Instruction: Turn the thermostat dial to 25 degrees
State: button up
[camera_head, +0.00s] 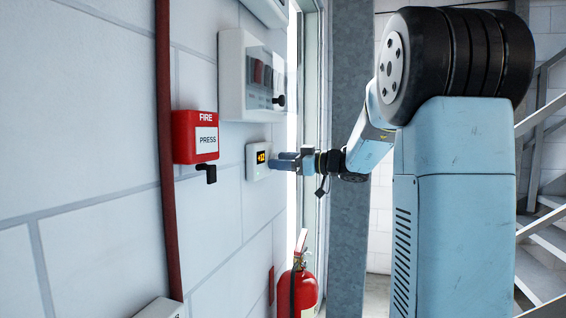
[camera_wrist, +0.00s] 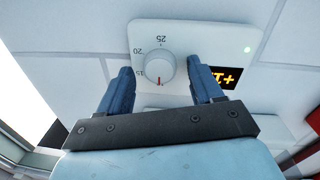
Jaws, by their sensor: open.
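The white thermostat (camera_head: 258,161) is fixed to the block wall, its lit orange display reading about +12. In the wrist view the thermostat panel (camera_wrist: 205,32) shows its round white dial (camera_wrist: 153,66), with marks 15, 20 and 25 around its edge. The dial's red pointer points down in that view, past the 15 mark and away from 25. My gripper (camera_head: 285,161) is at the thermostat's front. In the wrist view my gripper (camera_wrist: 161,72) is open, one blue finger on each side of the dial, with gaps visible. The dial is hidden in the head view.
A red fire call box (camera_head: 195,137) with a black lever is left of the thermostat. A white switch panel (camera_head: 247,78) is above. A red extinguisher (camera_head: 298,290) stands below, near the doorway. A red pipe (camera_head: 167,150) runs down the wall.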

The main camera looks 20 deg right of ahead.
jog(key=shift+c, duration=0.2)
jog(key=c, duration=1)
jog(key=shift+m, duration=0.3)
jog(key=shift+w+d+m+g, duration=0.1)
jog(key=shift+m+g, duration=0.25)
jog(key=shift+m, duration=2.95)
jog(key=shift+w+d+m+g, duration=0.1)
jog(key=shift+m+g, duration=0.2)
jog(key=shift+m, duration=3)
jog(key=shift+w+d+m+g, duration=0.1)
jog(key=shift+m+g, duration=0.25)
jog(key=shift+m, duration=2.95)
